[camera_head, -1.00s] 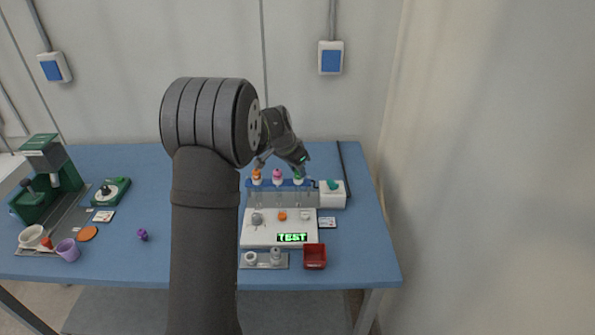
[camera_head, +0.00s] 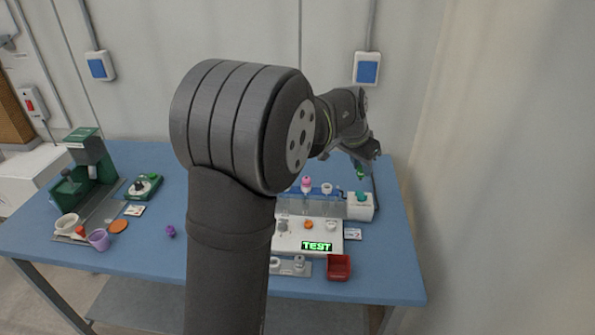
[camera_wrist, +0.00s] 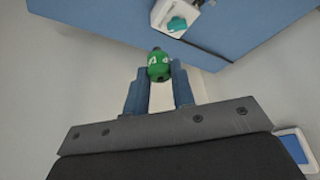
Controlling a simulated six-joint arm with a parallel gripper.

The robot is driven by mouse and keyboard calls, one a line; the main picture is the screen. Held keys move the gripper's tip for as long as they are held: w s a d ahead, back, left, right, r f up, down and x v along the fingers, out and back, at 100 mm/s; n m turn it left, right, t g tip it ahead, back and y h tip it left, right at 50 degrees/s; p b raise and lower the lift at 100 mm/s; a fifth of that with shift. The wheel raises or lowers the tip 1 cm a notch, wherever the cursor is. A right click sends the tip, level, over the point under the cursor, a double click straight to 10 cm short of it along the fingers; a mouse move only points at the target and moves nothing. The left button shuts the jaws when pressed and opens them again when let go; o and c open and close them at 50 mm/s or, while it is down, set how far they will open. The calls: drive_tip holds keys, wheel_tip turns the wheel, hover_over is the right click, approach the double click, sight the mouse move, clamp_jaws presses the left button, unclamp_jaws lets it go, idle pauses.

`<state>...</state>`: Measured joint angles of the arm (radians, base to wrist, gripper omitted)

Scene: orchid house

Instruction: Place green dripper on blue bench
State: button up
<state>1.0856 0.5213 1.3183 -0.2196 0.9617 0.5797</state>
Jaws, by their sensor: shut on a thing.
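My gripper (camera_head: 364,160) is shut on the green dripper (camera_head: 360,174), above the back right part of the blue bench (camera_head: 398,262). In the wrist view the green dripper (camera_wrist: 159,66) sits between the two blue fingers of my gripper (camera_wrist: 159,78), with the blue bench (camera_wrist: 100,18) beyond. A pink-topped dripper (camera_head: 306,184) stands in the rack (camera_head: 300,203). A white top (camera_head: 327,188) shows at the rack's right slot. My arm hides the rack's left end.
A white box with a teal knob (camera_head: 360,206) stands right of the rack. A lit white device (camera_head: 295,240) and a red tray (camera_head: 339,267) are in front. A green machine (camera_head: 85,170) stands far left. The bench's right strip is clear.

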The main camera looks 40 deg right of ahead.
sight(359, 166)
drive_tip(key=r, duration=0.5)
drive_tip(key=shift+w+a+r, duration=0.1)
drive_tip(key=shift+w, duration=0.15)
drive_tip(key=w+a+n+t+y, duration=0.15)
drive_tip(key=w+a+n, duration=0.35)
drive_tip(key=w+a, duration=0.75)
drive_tip(key=w+a+n+t, duration=0.2)
drive_tip(key=w+a+n, duration=0.35)
drive_tip(key=w, duration=1.25)
drive_tip(key=shift+m, duration=0.75)
drive_tip(key=f, duration=1.6)
drive_tip(key=s+f, duration=0.1)
drive_tip(key=f, duration=0.8)
drive_tip(key=shift+a, duration=0.4)
drive_tip(key=shift+f, duration=0.2)
drive_tip(key=o, duration=1)
drive_tip(key=shift+w, duration=0.1)
drive_tip(key=shift+c, duration=0.2)
